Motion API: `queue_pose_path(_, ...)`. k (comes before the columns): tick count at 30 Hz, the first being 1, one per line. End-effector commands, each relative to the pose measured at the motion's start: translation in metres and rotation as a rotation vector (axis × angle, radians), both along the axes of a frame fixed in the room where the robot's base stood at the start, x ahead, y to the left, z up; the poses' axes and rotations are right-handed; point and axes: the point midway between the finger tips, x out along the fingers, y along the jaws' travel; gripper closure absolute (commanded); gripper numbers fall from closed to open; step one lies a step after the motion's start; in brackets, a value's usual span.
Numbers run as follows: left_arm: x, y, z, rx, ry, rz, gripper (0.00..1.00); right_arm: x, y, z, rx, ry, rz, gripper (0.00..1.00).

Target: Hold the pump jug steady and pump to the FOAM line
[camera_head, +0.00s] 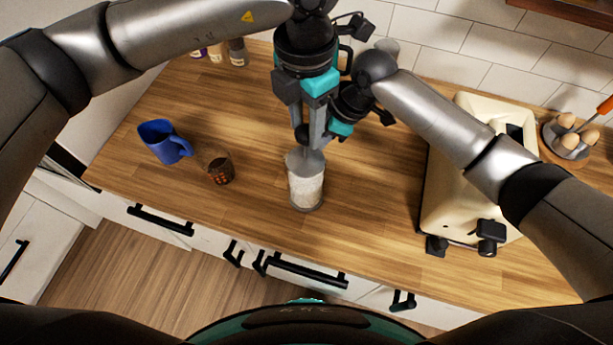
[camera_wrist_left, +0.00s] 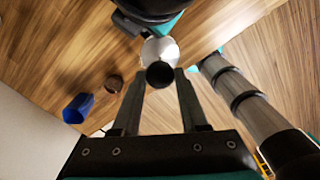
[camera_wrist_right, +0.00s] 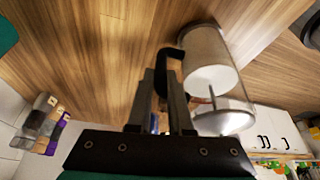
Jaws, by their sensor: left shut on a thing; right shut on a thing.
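The pump jug (camera_head: 306,188) stands upright on the wooden counter, a clear cylinder with white contents and a pale lid. Its black plunger knob (camera_wrist_left: 160,74) is between the fingers of my left gripper (camera_head: 308,138), which is shut on it from above. My right gripper (camera_wrist_right: 165,78) is shut on the jug's black handle (camera_wrist_right: 171,58). In the head view the right fingers and the handle are mostly hidden behind the left gripper. I cannot make out a FOAM line.
A cream machine (camera_head: 440,190) and an egg holder (camera_head: 568,143) are at right. Small jars (camera_head: 237,52) stand at the back left. The counter beside the jug is clear.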

Motion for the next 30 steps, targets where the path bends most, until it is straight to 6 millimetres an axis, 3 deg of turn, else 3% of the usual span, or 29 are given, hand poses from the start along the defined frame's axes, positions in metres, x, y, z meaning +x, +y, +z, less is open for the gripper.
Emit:
queue_pose_path(2, 0.003, -0.002, 0.01, -0.008, -0.013, 0.001, 1.0, -0.003, 0.001, -0.002, 0.0, 0.006, 0.004, 1.0)
queue_pose_path(5, 0.002, -0.002, 0.008, -0.007, -0.011, 0.001, 1.0, -0.003, 0.001, -0.002, 0.0, 0.006, 0.004, 1.0)
queue_pose_path(22, 0.002, -0.001, -0.043, -0.003, -0.005, 0.004, 1.0, -0.003, 0.002, -0.001, 0.003, 0.007, 0.007, 1.0)
queue_pose_path(30, 0.003, -0.001, -0.042, -0.004, -0.009, 0.004, 1.0, -0.003, 0.002, 0.0, 0.003, 0.006, 0.007, 1.0)
